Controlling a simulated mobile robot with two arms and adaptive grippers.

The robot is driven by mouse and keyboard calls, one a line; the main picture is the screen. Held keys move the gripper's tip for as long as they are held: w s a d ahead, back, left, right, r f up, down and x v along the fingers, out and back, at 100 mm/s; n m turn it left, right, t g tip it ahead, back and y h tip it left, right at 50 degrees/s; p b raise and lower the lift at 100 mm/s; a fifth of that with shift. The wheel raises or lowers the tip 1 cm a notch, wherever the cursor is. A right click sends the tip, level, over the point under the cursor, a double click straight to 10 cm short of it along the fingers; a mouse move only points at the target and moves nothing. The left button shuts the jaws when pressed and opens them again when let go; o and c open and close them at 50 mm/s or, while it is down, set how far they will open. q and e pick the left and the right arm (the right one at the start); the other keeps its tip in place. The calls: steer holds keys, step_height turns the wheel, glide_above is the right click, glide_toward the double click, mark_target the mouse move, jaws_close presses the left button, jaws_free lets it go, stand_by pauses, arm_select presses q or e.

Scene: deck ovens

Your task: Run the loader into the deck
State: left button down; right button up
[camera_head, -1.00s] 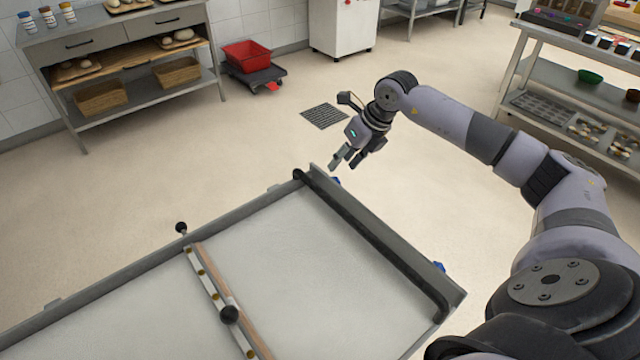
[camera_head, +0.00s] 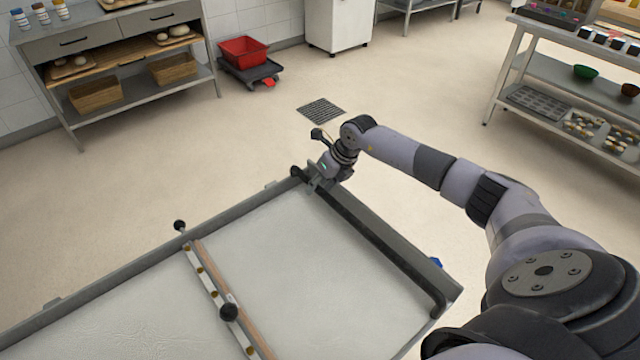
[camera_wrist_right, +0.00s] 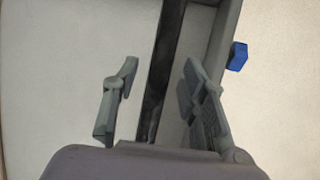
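The loader (camera_head: 300,262) is a wide grey frame with a pale flat belt, filling the lower middle of the head view. A black handle bar (camera_head: 385,246) runs along its right end; it also shows in the right wrist view (camera_wrist_right: 163,75). My right gripper (camera_head: 318,186) is at the far corner of that end, over the bar. In the right wrist view its two fingers (camera_wrist_right: 155,100) are apart, with the bar running between them. Whether they touch the bar cannot be seen. My left gripper is not in view. No deck opening shows.
A wooden-edged crossbar (camera_head: 218,288) with black knobs lies across the belt. A blue part (camera_head: 436,262) sticks out from the loader's right end. Beyond are a floor drain (camera_head: 321,109), a red bin (camera_head: 243,51) on a dolly, and a steel rack (camera_head: 540,110). Open floor lies between.

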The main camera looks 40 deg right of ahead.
steer(key=shift+c, duration=0.5)
jaws_close()
